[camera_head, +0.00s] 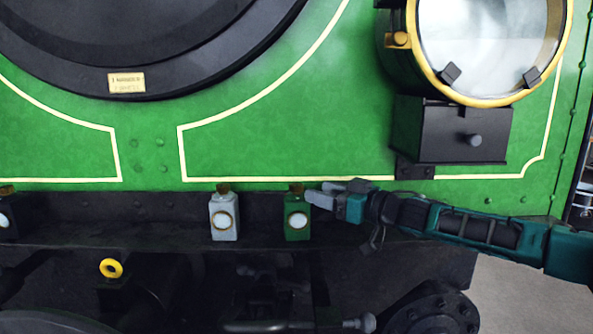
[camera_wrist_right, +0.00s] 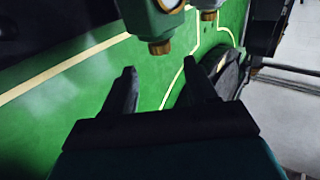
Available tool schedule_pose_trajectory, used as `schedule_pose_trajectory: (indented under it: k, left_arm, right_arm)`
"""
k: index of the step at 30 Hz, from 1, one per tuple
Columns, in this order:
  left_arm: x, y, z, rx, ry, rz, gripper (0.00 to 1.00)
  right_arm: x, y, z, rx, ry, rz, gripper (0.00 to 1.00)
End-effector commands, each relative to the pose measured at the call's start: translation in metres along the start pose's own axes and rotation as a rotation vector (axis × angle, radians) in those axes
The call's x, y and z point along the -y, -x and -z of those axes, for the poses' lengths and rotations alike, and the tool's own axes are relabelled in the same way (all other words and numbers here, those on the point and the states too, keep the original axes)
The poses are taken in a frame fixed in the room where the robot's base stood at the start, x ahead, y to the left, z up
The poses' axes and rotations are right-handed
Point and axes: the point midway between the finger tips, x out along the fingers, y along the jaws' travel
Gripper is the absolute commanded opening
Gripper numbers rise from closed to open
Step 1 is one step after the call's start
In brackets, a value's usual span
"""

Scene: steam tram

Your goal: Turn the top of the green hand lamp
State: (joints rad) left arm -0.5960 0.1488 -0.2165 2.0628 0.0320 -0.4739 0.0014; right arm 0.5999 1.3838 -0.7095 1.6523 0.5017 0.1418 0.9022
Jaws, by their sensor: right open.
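The green hand lamp (camera_head: 297,222) stands on the dark ledge at the front of the green engine, with a round pale lens and a small brownish top (camera_head: 295,189). In the right wrist view the green lamp (camera_wrist_right: 150,20) appears upside down, its brass top (camera_wrist_right: 160,47) pointing down. My right gripper (camera_head: 320,191) comes in from the right, just beside the lamp's top. In the wrist view the right gripper (camera_wrist_right: 160,66) is open and empty; the brass top lies just beyond the fingertips, in line with the gap between them. My left gripper is not in view.
A grey hand lamp (camera_head: 224,217) stands left of the green one, and another lamp (camera_head: 6,222) is at the left edge. A large brass-rimmed headlamp (camera_head: 485,45) on a black box (camera_head: 450,130) sits above my right arm. The green front plate (camera_head: 330,130) is close behind.

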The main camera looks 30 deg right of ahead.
Motion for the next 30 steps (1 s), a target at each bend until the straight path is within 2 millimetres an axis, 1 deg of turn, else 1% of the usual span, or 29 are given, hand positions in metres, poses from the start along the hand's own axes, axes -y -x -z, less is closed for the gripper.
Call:
schedule_pose_trajectory:
  k: [1,6,11,15,21,29,30]
  left_arm:
    - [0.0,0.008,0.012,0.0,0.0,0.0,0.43]
    - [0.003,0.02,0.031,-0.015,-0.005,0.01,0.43]
    - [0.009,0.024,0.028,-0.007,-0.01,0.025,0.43]
    - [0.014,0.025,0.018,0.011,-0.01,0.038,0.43]
    - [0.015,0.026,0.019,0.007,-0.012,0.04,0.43]
    - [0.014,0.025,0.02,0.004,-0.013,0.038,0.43]
    - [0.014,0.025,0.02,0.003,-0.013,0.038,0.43]
  right_arm:
    - [0.002,-0.006,0.007,-0.001,-0.003,0.002,0.57]
    - [0.002,-0.031,0.008,-0.002,-0.002,0.002,0.57]
    - [0.001,-0.056,0.005,-0.003,-0.002,0.002,0.57]
    - [0.0,-0.07,0.001,-0.002,-0.002,0.0,0.57]
    - [0.001,-0.08,0.0,0.0,0.001,0.001,0.57]
    - [0.001,-0.081,0.0,0.0,0.001,0.001,0.57]
    - [0.001,-0.081,0.0,0.0,0.001,0.001,0.54]
